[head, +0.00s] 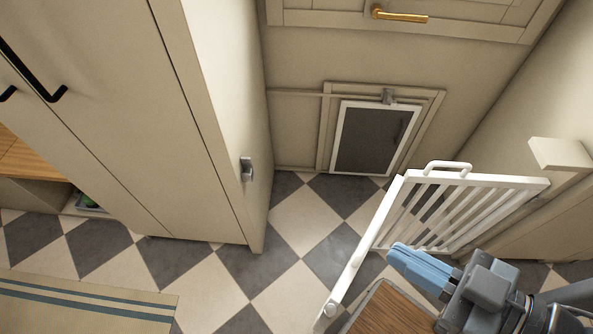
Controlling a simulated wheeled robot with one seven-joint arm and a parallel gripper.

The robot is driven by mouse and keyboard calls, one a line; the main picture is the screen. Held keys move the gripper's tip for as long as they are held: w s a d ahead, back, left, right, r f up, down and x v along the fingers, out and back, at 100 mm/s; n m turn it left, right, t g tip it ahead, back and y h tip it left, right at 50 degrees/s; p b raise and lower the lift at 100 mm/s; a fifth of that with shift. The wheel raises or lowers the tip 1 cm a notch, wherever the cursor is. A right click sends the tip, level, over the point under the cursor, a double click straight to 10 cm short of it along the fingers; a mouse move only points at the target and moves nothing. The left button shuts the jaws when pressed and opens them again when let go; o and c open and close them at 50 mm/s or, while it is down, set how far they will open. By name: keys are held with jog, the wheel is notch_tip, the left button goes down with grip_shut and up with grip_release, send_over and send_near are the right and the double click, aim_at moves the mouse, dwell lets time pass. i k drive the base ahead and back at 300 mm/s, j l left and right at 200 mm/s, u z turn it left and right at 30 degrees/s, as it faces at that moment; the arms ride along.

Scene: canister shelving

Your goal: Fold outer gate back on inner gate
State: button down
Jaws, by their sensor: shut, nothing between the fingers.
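The white slatted inner gate (480,180) runs from the right wall to a corner near the middle right, with a looped handle on its top rail. The white outer gate (368,240) meets it at that corner and angles toward the near side, seen mostly from above as a narrow rail. My gripper (393,251) has blue fingers, shut and empty, just right of the outer gate and in front of the inner gate's slats. I cannot tell whether the fingertips touch the outer gate.
A tall cream cabinet (215,120) stands left, with a grey catch (247,168) on its side. A framed pet flap (370,138) is in the back wall. A wooden surface (390,310) is below my gripper. The checkered floor (285,260) left of the gate is clear.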

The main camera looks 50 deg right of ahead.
aim_at(341, 287)
jog(key=k+j, duration=0.1)
jog(key=j, duration=0.35)
jog(key=k+j, duration=0.1)
jog(key=j, duration=0.35)
jog(key=k+j, duration=0.1)
jog(key=j, duration=0.35)
jog(key=k+j, duration=0.1)
jog(key=j, duration=0.35)
jog(key=k+j+z, duration=0.1)
jog(key=j, duration=0.35)
jog(key=k+j, duration=0.1)
jog(key=j, duration=0.35)
